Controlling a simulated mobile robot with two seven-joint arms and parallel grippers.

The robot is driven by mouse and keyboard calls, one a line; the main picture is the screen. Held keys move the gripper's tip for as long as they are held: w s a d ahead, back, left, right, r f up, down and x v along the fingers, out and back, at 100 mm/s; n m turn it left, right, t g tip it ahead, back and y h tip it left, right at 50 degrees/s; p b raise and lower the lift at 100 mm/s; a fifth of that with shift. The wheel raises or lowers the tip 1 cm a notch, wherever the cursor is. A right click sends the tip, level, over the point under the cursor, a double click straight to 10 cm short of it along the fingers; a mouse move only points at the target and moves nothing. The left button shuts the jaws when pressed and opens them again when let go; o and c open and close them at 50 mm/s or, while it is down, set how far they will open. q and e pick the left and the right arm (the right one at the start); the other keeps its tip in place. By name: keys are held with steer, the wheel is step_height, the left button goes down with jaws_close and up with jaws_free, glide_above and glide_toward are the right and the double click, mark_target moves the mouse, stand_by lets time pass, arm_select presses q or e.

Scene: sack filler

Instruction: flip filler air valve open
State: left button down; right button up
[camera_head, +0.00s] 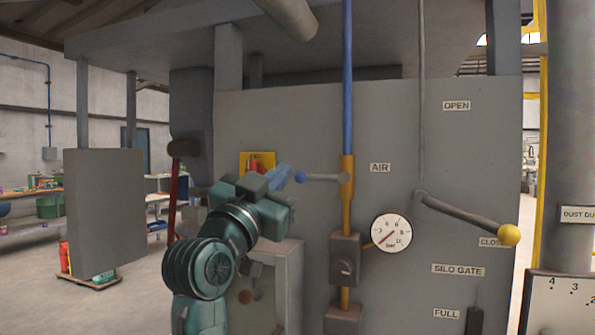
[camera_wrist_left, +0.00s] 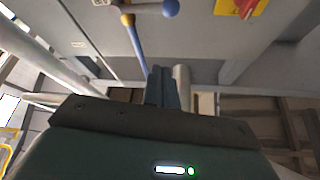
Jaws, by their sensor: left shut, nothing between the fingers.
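The air valve (camera_head: 346,178) sits on the vertical yellow pipe, beside the AIR label (camera_head: 380,168). Its grey lever (camera_head: 322,177) points left, level and across the pipe, with a blue ball (camera_head: 300,176) at its end. The blue ball also shows at the top edge of the left wrist view (camera_wrist_left: 171,8). My left gripper (camera_head: 279,177) is shut and empty, just left of the ball in the head view. In the left wrist view its fingers (camera_wrist_left: 162,88) are together, with a gap between them and the ball. My right gripper is not in view.
A pressure gauge (camera_head: 391,233) is right of the pipe. The silo gate lever with a yellow ball (camera_head: 509,235) slopes down right. A red bar (camera_head: 173,200) and a grey panel (camera_head: 104,210) stand left of my arm. A red-and-yellow fitting (camera_head: 258,162) is behind the gripper.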

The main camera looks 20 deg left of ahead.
arm_select(q)
steer(key=shift+w, duration=0.1)
step_height(320, 180, up, 5)
steer(key=p, duration=0.4)
glide_above(322, 177)
steer(key=s+a, duration=0.2)
steer(key=a, duration=0.1)
steer(key=shift+a+f, duration=0.25)
steer(key=shift+f, duration=0.9)
steer(key=shift+a+f, duration=0.25)
steer(key=shift+f, duration=0.85)
steer(key=shift+a+f+b, duration=0.1)
steer(key=shift+a+b, duration=0.05)
steer(key=shift+b, duration=0.15)
